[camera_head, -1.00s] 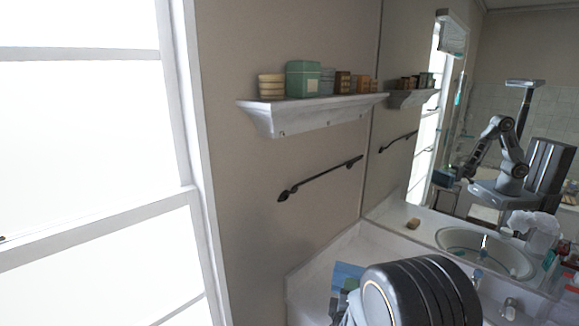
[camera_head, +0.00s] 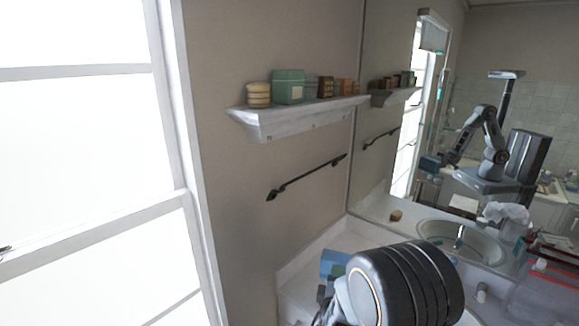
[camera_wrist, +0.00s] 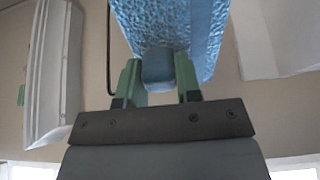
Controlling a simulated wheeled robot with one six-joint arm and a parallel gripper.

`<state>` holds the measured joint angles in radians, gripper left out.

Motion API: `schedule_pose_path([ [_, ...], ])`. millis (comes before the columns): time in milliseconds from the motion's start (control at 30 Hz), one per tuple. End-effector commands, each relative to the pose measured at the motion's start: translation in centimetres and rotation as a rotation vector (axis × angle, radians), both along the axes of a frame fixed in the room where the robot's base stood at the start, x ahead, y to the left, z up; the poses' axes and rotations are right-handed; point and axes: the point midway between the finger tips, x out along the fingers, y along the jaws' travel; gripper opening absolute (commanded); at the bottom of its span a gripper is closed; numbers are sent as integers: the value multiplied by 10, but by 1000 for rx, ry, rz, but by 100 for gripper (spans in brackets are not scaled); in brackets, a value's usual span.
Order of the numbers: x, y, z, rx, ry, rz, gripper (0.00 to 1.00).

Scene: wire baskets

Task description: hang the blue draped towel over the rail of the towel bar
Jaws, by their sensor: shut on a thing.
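The blue towel (camera_wrist: 205,30) hangs between the two green fingers of my gripper (camera_wrist: 158,75) in the wrist view, and the fingers are shut on it. In the head view a blue patch of the towel (camera_head: 333,263) shows beside my dark arm link, which hides much of the gripper. The dark towel bar (camera_head: 306,177) is fixed to the beige wall below the shelf, and its rail is bare. The towel is below the rail in the head picture and apart from it. A thin dark line, likely the rail (camera_wrist: 109,50), shows left of the towel in the wrist view.
A white shelf (camera_head: 290,122) with a green box (camera_head: 288,86) and several small items is above the bar. A bright window (camera_head: 85,130) is at left. A mirror (camera_head: 400,60) and a counter with a sink (camera_head: 460,240) are at right.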

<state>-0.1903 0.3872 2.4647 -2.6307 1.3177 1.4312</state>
Motion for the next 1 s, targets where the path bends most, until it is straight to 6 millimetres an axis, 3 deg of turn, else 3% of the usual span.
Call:
schedule_pose_path([
  [300,0,1,-49,-1,0,3,0],
  [400,0,1,-54,0,0,3,0],
  [767,0,1,-47,0,0,3,0],
  [1000,0,-5,-18,0,0,-10,0],
])
